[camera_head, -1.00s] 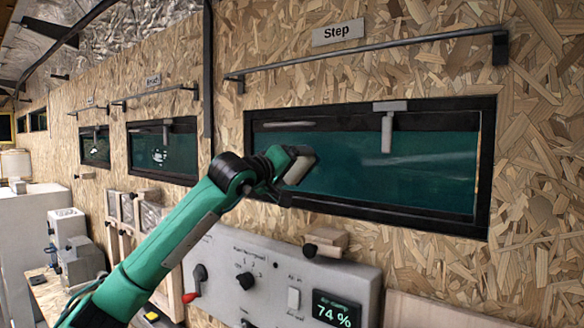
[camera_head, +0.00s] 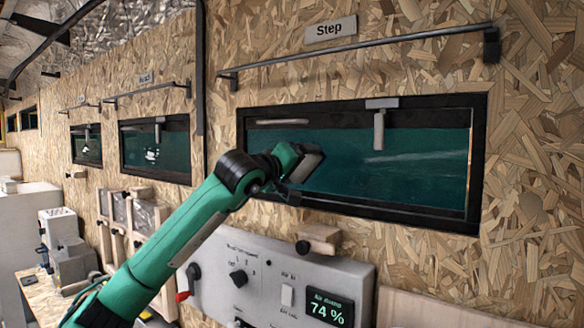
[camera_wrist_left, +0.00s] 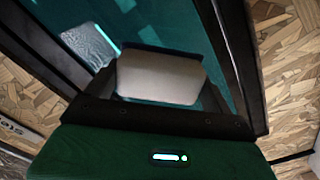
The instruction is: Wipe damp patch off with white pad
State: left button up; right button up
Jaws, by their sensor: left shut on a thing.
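A pale mottled patch (camera_wrist_left: 90,45) shows beside the pad in the wrist view. In the head view faint pale streaks lie on the glass (camera_head: 405,158) and near its upper left; which is damp I cannot tell. My right gripper is not in view.
A black frame (camera_head: 380,214) surrounds the window, and a grey handle (camera_head: 379,130) hangs at its top. A dark rail (camera_head: 360,45) runs above. Below are a wooden block (camera_head: 320,238) and a control panel (camera_head: 260,262) with knobs and a "74 %" display.

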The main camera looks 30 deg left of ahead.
pick_arm(q)
jog(key=shift+d, duration=0.4)
jog(key=shift+a, duration=0.15)
jog(key=shift+w+a+r, duration=0.1)
jog(key=shift+w+a, duration=0.1)
jog(key=shift+a, duration=1.7)
jog(key=shift+s+a+b, duration=0.2)
jog(key=shift+s+b, duration=0.9)
jog(key=shift+s, duration=1.7)
